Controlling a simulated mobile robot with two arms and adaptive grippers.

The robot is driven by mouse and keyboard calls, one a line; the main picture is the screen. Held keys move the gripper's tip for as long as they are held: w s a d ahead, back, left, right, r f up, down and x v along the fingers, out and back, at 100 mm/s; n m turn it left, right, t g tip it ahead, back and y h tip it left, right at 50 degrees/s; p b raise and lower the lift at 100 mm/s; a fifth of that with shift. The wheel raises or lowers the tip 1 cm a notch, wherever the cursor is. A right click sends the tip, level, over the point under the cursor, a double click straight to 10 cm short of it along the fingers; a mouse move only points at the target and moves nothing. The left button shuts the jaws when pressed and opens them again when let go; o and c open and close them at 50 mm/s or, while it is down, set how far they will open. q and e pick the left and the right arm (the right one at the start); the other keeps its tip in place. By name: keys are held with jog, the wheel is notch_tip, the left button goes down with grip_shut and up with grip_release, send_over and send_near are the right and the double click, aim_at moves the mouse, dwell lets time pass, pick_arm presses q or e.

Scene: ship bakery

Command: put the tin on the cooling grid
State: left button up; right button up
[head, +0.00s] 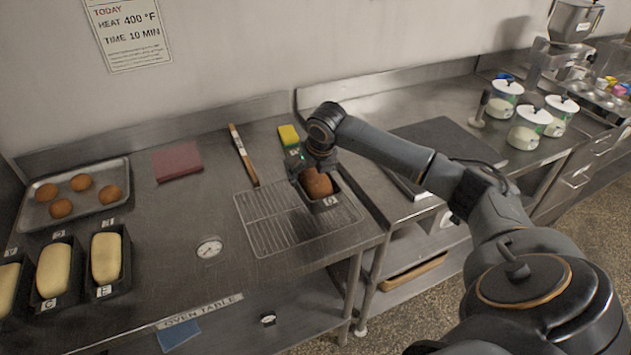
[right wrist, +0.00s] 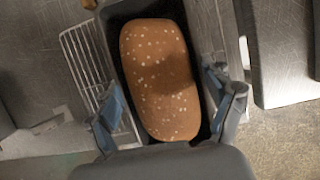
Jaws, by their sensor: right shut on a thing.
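A dark tin (head: 320,205) with a browned loaf (head: 317,184) in it is at the right part of the wire cooling grid (head: 270,222). My right gripper (head: 309,172) is shut on this tin from above. In the right wrist view, its blue-padded fingers (right wrist: 168,108) are on either side of the tin (right wrist: 201,55), and the seeded loaf (right wrist: 158,75) fills it. Grid wires (right wrist: 85,62) show to the left of the tin. I cannot tell whether the tin rests on the grid or hangs just above it. My left gripper is not in view.
Tins of pale dough (head: 106,257) and a tray of buns (head: 110,193) stand at the left. A dial thermometer (head: 209,247), a red cloth (head: 177,161), a wooden-handled brush (head: 243,155) and a yellow-green sponge (head: 289,136) lie around the grid. The table edge is close to its right.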

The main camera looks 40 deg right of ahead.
jog(key=shift+w+d+f, duration=0.25)
jog(key=shift+d+f, duration=0.75)
jog(key=shift+f, duration=0.05)
jog(key=shift+f+p, duration=0.55)
jog(key=shift+f, duration=1.05)
jog(key=o, duration=1.2)
jog(key=shift+s, duration=0.1)
jog(key=b+v, duration=0.2)
jog(key=v, duration=1)
jog(key=shift+a, duration=0.1)
